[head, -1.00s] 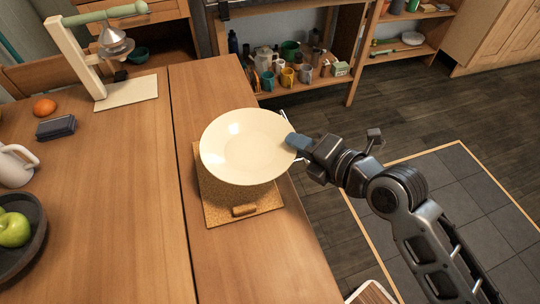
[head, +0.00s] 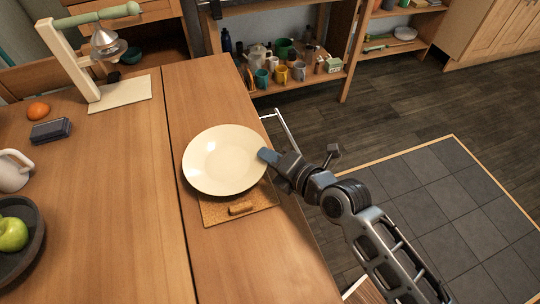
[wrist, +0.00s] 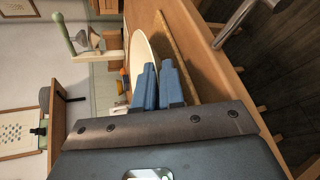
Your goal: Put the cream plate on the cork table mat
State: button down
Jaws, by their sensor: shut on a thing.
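The cream plate (head: 222,160) is held roughly level over the cork table mat (head: 262,197) and hides most of it. The near part of the mat shows below the plate, with a small brown block-like piece (head: 241,208) on it. My gripper (head: 268,156) is shut on the plate's right rim. In the wrist view the blue fingers (wrist: 158,88) pinch the edge of the plate (wrist: 143,55). The plate looks close above the mat; I cannot tell whether any part of it touches.
A wooden press stand (head: 120,92), an orange (head: 38,111), a dark box (head: 50,131), a white mug (head: 14,170) and a dark bowl with a green apple (head: 12,233) are on the left of the table. Shelves with mugs (head: 298,71) stand behind.

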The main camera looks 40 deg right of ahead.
jog(key=shift+f, duration=0.1)
jog(key=c, duration=1.5)
grip_release()
jog(key=shift+r, duration=0.2)
jog(key=b+v, duration=0.1)
jog(key=v, duration=1.1)
